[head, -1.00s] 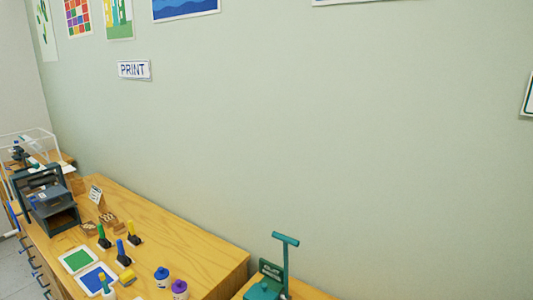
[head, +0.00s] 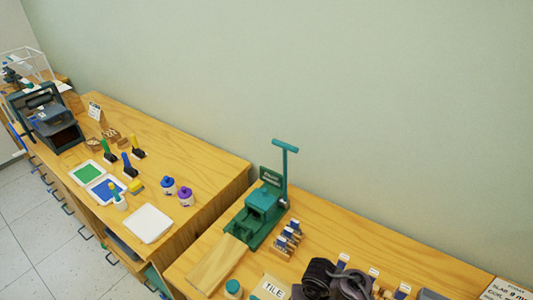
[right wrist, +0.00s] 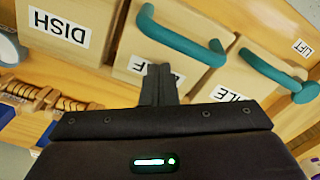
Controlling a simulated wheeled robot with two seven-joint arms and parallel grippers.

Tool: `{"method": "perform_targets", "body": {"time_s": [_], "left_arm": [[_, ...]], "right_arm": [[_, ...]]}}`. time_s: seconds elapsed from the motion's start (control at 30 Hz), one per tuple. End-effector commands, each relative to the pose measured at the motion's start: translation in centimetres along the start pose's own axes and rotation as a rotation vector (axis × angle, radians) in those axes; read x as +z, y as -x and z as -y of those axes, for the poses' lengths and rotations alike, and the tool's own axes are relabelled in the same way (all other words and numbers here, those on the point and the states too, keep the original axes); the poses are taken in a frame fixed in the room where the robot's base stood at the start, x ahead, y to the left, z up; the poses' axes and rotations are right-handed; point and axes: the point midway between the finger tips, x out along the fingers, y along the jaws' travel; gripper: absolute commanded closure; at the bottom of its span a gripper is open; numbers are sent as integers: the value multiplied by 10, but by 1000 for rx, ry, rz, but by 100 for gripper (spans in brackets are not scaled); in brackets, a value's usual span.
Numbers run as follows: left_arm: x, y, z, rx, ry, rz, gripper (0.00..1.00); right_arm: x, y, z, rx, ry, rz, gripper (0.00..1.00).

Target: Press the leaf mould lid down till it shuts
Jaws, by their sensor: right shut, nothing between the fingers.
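In the right wrist view a pale wooden mould part (right wrist: 195,18) has a curved teal handle (right wrist: 180,38). The label below it ends in F and is partly hidden, so it looks like the leaf mould. I cannot tell how far its lid is raised. My right gripper (right wrist: 159,70) is shut and empty, its fingertips in front of that label, below the handle in the picture. I cannot tell if they touch. In the head view dark parts of my right arm (head: 348,284) show at the bottom. My left gripper is in neither view.
Neighbouring wooden parts are labelled DISH (right wrist: 59,27) and, with a teal handle, TILE (right wrist: 233,94). A LIFT label (right wrist: 302,47) is at the right. In the head view a teal lever press (head: 262,205) stands near the wall, beside a wooden board (head: 215,265).

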Motion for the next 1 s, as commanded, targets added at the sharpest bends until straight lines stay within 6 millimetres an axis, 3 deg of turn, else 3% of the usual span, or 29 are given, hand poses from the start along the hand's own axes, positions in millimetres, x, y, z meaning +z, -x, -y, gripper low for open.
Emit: {"method": "perform_targets", "body": {"time_s": [1.0], "left_arm": [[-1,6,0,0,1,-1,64]], "right_arm": [[0,-3,0,0,0,-1,100]]}}
